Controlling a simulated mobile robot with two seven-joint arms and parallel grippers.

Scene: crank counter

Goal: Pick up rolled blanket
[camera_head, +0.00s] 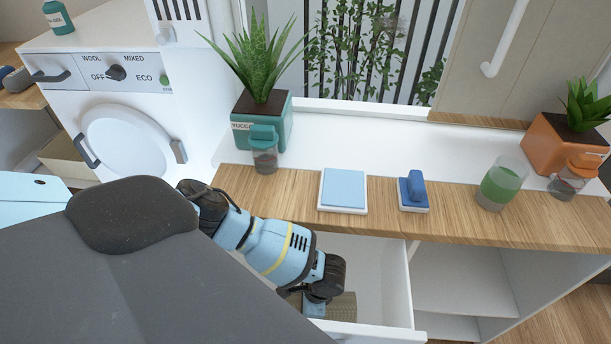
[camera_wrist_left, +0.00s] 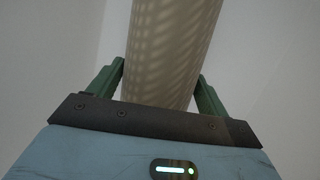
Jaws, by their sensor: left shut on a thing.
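The rolled blanket (camera_head: 343,307) is tan and lies in the open white drawer below the counter, partly hidden by my left gripper (camera_head: 316,305). In the left wrist view the rolled blanket (camera_wrist_left: 172,45) runs up between the green fingers of my left gripper (camera_wrist_left: 160,78), with one finger on each side. The left gripper is shut on the blanket. I cannot tell whether the blanket is clear of the drawer floor. My right gripper is not in view.
The open drawer (camera_head: 376,275) has white walls around the blanket. The wooden counter (camera_head: 275,205) above holds a light blue pad (camera_head: 343,189), a blue-handled block (camera_head: 412,191), a green-filled glass (camera_head: 502,184), shakers and potted plants. Open shelves (camera_head: 465,279) stand to the right.

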